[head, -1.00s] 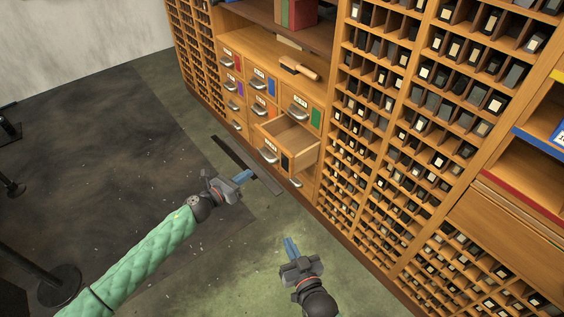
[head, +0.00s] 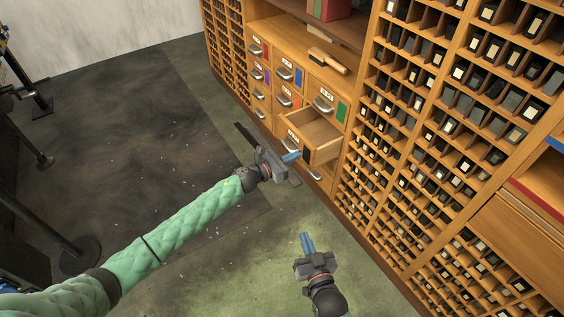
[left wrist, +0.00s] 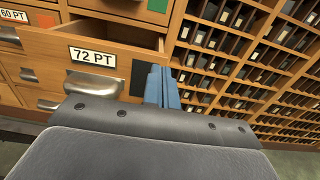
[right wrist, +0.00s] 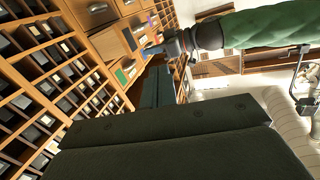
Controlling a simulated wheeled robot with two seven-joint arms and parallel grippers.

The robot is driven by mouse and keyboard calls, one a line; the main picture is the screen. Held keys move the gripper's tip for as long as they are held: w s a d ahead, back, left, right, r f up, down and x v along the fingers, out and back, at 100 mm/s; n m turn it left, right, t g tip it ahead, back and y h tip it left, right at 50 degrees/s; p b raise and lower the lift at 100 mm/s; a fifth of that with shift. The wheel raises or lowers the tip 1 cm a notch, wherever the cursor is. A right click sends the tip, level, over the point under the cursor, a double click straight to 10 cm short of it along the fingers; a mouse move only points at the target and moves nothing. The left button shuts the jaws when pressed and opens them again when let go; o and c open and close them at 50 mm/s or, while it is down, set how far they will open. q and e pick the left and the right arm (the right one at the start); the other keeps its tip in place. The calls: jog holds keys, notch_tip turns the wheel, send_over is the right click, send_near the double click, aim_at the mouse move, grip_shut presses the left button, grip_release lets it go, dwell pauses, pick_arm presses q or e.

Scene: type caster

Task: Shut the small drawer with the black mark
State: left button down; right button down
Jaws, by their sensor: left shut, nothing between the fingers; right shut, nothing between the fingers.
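The small drawer (head: 328,153) stands pulled out, its empty inside showing from above. In the left wrist view its front (left wrist: 40,45) carries a "72 PT" label, a metal cup handle (left wrist: 94,84) and a black mark (left wrist: 138,76) at the right. My left gripper (head: 292,157) is shut and empty, right in front of the drawer front in the head view. Its blue fingers (left wrist: 162,86) show just right of the black mark; I cannot tell whether they touch the wood. My right gripper (head: 307,243) is shut and empty, lower, over the open floor.
Other small drawers with coloured marks (head: 286,74) are shut around the open one. A wooden brush (head: 328,61) lies on the ledge above. Tall pigeonhole racks (head: 420,120) rise to the right. Dark stands (head: 80,255) are at the left. The floor before the cabinet is clear.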

aim_at(311, 149)
pick_arm(q)
jog(key=shift+x, duration=2.15)
